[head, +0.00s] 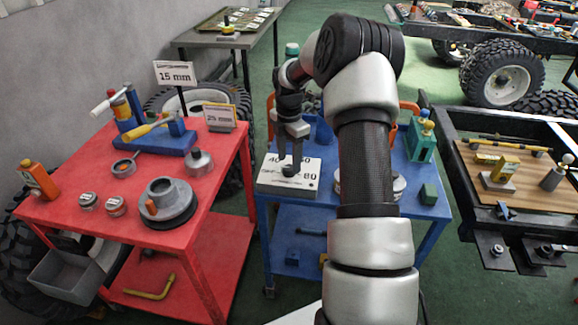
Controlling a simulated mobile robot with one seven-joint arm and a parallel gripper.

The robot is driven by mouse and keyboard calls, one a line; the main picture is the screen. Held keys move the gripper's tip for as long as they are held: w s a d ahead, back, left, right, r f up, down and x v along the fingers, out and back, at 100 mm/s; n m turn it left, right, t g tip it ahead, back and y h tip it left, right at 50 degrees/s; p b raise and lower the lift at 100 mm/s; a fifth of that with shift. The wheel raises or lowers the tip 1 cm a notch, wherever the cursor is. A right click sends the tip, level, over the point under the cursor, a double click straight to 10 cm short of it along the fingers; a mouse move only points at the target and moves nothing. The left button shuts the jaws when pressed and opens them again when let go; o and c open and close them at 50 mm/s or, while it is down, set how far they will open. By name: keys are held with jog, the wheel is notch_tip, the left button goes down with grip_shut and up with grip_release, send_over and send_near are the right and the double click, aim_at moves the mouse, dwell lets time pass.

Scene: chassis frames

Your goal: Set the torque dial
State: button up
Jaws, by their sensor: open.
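A white block (270,185) with the printed numbers 40 and 80 lies on the blue cart's top. It carries a dark round dial knob (290,171), partly hidden by my fingers. My gripper (290,158) points down over this knob and is open. Its fingertips are very close to the knob; I cannot tell whether they touch it. Part of the printed scale behind the fingers is hidden, and I cannot read where the dial points.
My arm covers the blue cart's middle. A green bottle-like item (421,140) and a small green block (429,194) stand on its right. A red cart (95,228) at left holds a blue clamp fixture (160,140) and signs. A black-framed bench (520,190) is at right.

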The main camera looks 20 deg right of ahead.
aim_at(289, 171)
jog(key=shift+f, duration=1.4)
jog(key=c, duration=1)
jog(key=shift+c, duration=0.2)
